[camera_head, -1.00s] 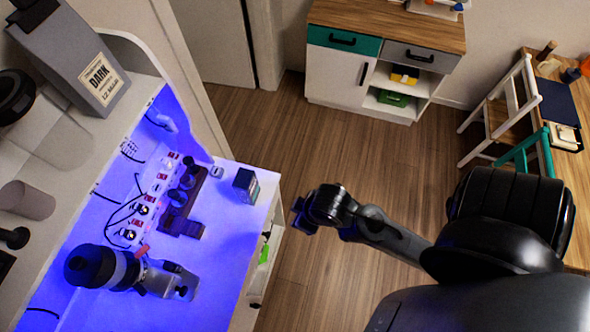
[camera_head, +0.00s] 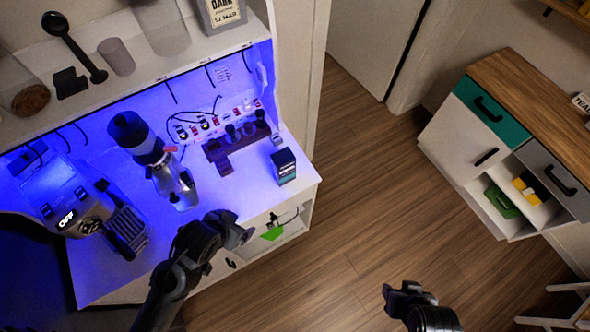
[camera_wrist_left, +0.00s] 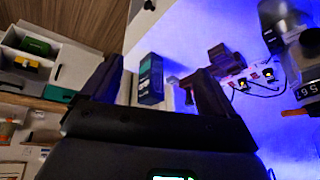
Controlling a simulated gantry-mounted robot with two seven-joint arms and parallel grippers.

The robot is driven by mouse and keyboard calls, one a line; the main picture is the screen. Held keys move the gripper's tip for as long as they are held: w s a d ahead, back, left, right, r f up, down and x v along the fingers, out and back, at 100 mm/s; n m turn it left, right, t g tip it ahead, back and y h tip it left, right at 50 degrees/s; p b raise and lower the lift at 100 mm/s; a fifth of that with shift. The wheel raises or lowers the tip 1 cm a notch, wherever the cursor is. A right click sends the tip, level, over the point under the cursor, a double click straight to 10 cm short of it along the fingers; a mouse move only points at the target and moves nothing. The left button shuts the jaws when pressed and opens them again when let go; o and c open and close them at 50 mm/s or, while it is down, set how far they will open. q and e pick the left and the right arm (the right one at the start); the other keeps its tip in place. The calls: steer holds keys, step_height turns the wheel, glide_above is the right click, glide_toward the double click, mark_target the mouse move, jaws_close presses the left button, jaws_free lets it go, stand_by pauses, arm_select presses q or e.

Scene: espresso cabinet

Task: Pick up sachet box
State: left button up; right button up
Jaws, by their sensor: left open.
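The sachet box (camera_head: 284,165) is a small dark box with a pale and teal label. It stands upright near the right front corner of the blue-lit counter. In the left wrist view, the sachet box (camera_wrist_left: 151,80) shows beyond and between the two spread fingers. My left gripper (camera_head: 238,234) is open and empty, in front of the counter edge and apart from the box, lower left of it in the head view. My right gripper (camera_head: 398,290) is over the floor at the bottom, far from the box; its jaws are too small and dark to judge.
A dark rack (camera_head: 228,145) stands behind the box, left of it. A grinder (camera_head: 150,150) and an espresso machine (camera_head: 80,205) stand further left. A shelf (camera_head: 190,55) overhangs the counter. A cabinet with drawers (camera_head: 480,130) is at the right, with clear floor between.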

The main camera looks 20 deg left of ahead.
mark_target(274, 166)
arm_select(q)
steer(key=w+f+m+t+h+b, duration=0.2)
steer(key=w+f+b, duration=0.1)
steer(key=w, duration=0.4)
steer(key=w+f+m+t+h+b, duration=0.1)
steer(key=w+f+t+h+b, duration=0.1)
steer(key=w+f, duration=0.3)
steer(key=w+f+m+t+h+b, duration=0.2)
steer(key=w+f+t+h+b, duration=0.1)
steer(key=w, duration=0.5)
steer(key=shift+w+d+f+m+h+b, duration=0.25)
steer(key=shift+f+h+b, duration=0.3)
steer(key=shift+b, duration=0.3)
steer(key=shift+w+a+r+t+h+b, duration=0.1)
steer(key=shift+w+r+t+h+b, duration=0.1)
steer(key=shift+w+h+b, duration=0.25)
steer(key=shift+w+a+r+t+h+b, duration=0.15)
steer(key=shift+t+h+b, duration=0.1)
steer(key=shift+h, duration=0.35)
steer(key=shift+w+d+r+h+b, duration=0.2)
steer(key=shift+w+h+b, duration=0.2)
steer(key=shift+h, duration=0.3)
steer(key=shift+w+d+r, duration=0.15)
steer(key=shift+d, duration=0.05)
steer(key=shift+x, duration=1)
steer(key=shift+p+x, duration=0.35)
steer(key=shift+x, duration=2.2)
steer(key=shift+d+r, duration=0.1)
steer(key=shift+r, duration=0.05)
steer(key=shift+c, duration=0.4)
